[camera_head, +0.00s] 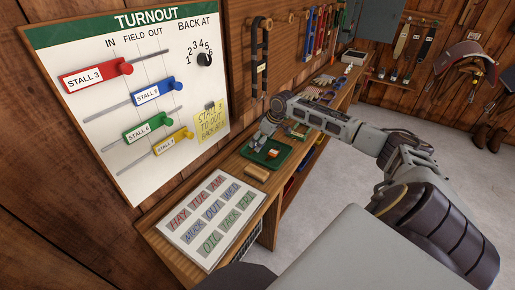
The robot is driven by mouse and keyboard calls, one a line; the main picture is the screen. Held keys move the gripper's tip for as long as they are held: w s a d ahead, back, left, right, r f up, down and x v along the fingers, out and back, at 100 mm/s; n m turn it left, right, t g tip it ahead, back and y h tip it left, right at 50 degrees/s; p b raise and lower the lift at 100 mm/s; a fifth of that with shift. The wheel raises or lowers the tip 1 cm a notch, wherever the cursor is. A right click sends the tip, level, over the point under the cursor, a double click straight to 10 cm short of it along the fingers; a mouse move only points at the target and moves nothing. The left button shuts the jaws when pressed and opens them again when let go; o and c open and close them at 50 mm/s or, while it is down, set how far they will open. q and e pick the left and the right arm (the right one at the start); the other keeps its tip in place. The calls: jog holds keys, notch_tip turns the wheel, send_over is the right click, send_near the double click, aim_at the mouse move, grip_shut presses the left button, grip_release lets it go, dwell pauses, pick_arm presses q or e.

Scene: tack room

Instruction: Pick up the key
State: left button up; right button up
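I cannot make out a key for certain in the head view. My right arm reaches in from the right, and its gripper (258,141) is low over the back left part of a small green tray (284,160) on the wooden counter (228,199). The fingers are too small to tell whether they are open or shut, or whether they hold anything. A small orange and white item (273,153) lies in the tray just in front of the gripper. My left gripper is not in view.
A wooden block (256,173) and a white lettered board (204,217) lie on the counter nearer me. The turnout board (190,112) with coloured sliders rises at the left. Straps (260,62) hang on the wall behind. Several small items crowd the counter farther back.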

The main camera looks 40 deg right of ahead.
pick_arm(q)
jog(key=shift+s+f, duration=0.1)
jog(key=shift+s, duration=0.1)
pick_arm(e)
jog(key=shift+f, duration=0.15)
jog(key=shift+w+f, duration=0.3)
jog(key=shift+f, duration=0.3)
jog(key=b+x, duration=0.1)
jog(key=x, duration=0.1)
jog(key=shift+w+f, duration=0.1)
jog(key=shift+f, duration=0.2)
jog(key=shift+w+f, duration=0.15)
jog(key=shift+f, duration=0.3)
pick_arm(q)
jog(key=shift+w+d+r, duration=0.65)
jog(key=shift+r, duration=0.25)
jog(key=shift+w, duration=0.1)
pick_arm(e)
jog(key=shift+c, duration=0.3)
